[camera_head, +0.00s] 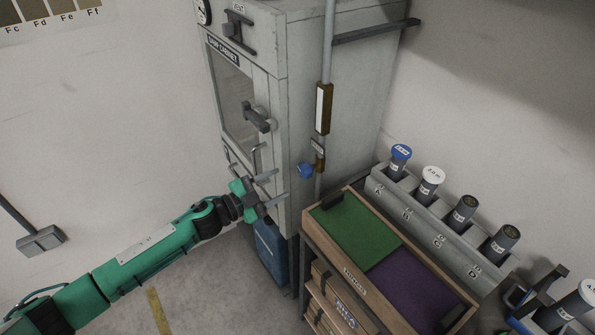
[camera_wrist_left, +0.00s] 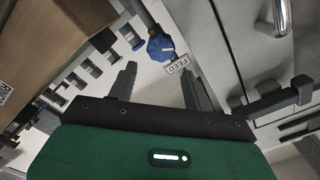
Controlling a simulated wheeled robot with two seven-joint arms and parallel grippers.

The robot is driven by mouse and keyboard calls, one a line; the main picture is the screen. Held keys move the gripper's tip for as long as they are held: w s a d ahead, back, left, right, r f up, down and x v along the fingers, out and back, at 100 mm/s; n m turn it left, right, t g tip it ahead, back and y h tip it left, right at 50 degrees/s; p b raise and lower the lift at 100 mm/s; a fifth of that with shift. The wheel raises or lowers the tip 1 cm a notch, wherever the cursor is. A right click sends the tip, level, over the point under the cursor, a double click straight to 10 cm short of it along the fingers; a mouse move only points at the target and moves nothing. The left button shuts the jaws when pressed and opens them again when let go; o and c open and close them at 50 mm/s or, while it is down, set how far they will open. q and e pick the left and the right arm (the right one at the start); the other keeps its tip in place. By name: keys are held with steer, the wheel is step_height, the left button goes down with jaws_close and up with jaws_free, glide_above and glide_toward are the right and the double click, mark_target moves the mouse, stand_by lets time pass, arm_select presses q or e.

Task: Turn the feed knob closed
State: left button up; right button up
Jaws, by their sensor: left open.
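The blue feed knob (camera_head: 306,171) sits at the front right edge of the grey cabinet, beside the vertical pipe. It also shows in the left wrist view (camera_wrist_left: 161,47), with a white FEED label (camera_wrist_left: 177,65) beside it. My left gripper (camera_head: 279,187) is open and empty, just left of the knob in the head view. In the left wrist view the knob lies beyond the gap between the two fingertips (camera_wrist_left: 158,72), apart from them. My right gripper is not in view.
The grey cabinet (camera_head: 340,100) has a door handle (camera_head: 257,117) above my gripper. A wooden cart (camera_head: 307,230) with green and purple panels stands to the right. Behind it a grey rack (camera_head: 440,232) holds several capped tubes. A blue bin (camera_head: 270,252) stands below.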

mark_target(302, 172)
arm_select(q)
steer(key=p+x, duration=0.1)
steer(key=x, duration=0.5)
steer(key=shift+w+d, duration=0.2)
steer(key=shift+d, duration=0.05)
steer(key=shift+w+d, duration=0.25)
steer(key=shift+d, duration=0.1)
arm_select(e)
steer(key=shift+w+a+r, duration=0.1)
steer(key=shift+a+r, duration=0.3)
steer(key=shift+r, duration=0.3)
arm_select(q)
steer(key=c, duration=0.7)
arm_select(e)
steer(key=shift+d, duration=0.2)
